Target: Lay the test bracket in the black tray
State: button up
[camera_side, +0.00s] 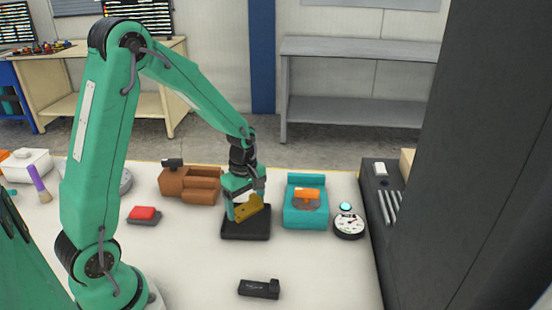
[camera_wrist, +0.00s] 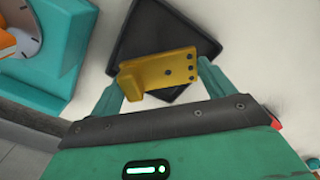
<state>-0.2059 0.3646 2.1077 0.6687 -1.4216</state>
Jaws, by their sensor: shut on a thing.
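The test bracket is a yellow, L-shaped piece with several dark holes; it shows in the side view (camera_side: 249,209) and in the wrist view (camera_wrist: 165,72). My gripper (camera_side: 247,205) is shut on it, with one finger at each end of the bracket in the wrist view (camera_wrist: 158,84). The black tray (camera_side: 246,236) lies on the white table directly below. In the wrist view the tray (camera_wrist: 150,18) shows behind the bracket, partly hidden by it. The bracket appears tilted in the side view, and I cannot tell whether it touches the tray.
A teal fixture (camera_side: 305,217) with an orange part stands right of the tray, beside a round dial gauge (camera_side: 349,225). A brown block (camera_side: 189,185) and a red-topped item (camera_side: 144,214) are to the left. A small black device (camera_side: 259,289) lies in front. A dark cabinet bounds the right.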

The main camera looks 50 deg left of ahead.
aim_at(246, 209)
jog(key=shift+f, duration=1.75)
jog(key=shift+f, duration=0.1)
jog(key=o, duration=1)
jog(key=shift+o, duration=0.2)
notch_tip(246, 209, up, 12)
